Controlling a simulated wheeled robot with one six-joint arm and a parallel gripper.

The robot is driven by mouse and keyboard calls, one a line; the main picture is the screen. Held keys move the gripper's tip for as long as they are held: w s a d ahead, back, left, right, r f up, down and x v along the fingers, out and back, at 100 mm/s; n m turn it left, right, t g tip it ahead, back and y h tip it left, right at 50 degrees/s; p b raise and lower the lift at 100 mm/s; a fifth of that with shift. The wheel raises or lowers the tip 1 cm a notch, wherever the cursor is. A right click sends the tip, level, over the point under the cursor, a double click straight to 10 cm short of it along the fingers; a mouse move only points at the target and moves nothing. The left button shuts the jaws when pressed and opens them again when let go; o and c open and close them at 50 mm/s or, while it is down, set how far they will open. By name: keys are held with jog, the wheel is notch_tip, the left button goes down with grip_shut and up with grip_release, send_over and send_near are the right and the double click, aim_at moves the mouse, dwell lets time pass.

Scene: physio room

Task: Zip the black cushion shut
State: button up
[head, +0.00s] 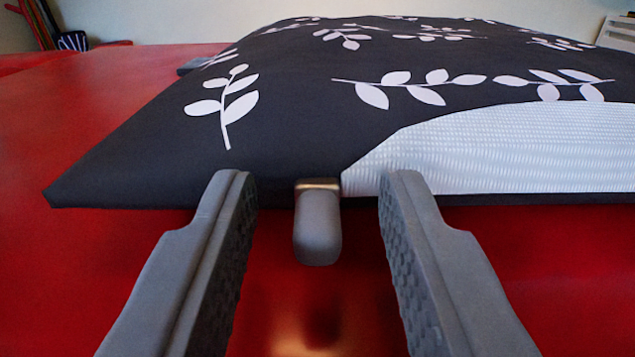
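The black cushion (290,110) with white leaf sprigs lies on a red surface. Along its near side, to the right of the zip pull, it gapes open and a white textured inner (500,150) shows. The grey zip pull (317,225) with a brass-coloured top sits at the left end of this opening and hangs toward me. My gripper (310,185) is open, with one finger on each side of the pull. Neither finger appears to touch the pull. The left fingertip overlaps the cushion's near edge in the picture.
The red padded surface (80,270) is clear at the left and in front of the cushion. A small dark object (195,65) shows at the cushion's far left edge. Red and dark items stand at the back left, and a pale object (618,32) at the back right.

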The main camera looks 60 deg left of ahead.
jog(key=shift+c, duration=0.4)
grip_shut()
jog(key=w+d, duration=0.4)
jog(key=w, duration=0.2)
jog(key=w+d, duration=0.4)
jog(key=w, duration=0.3)
jog(key=w+d, duration=0.4)
jog(key=w, duration=0.2)
jog(key=shift+w+d, duration=0.1)
jog(key=shift+w, duration=0.2)
jog(key=shift+o, duration=0.4)
grip_release()
jog(key=v, duration=1.7)
jog(key=shift+d, duration=0.2)
jog(key=shift+s, duration=0.1)
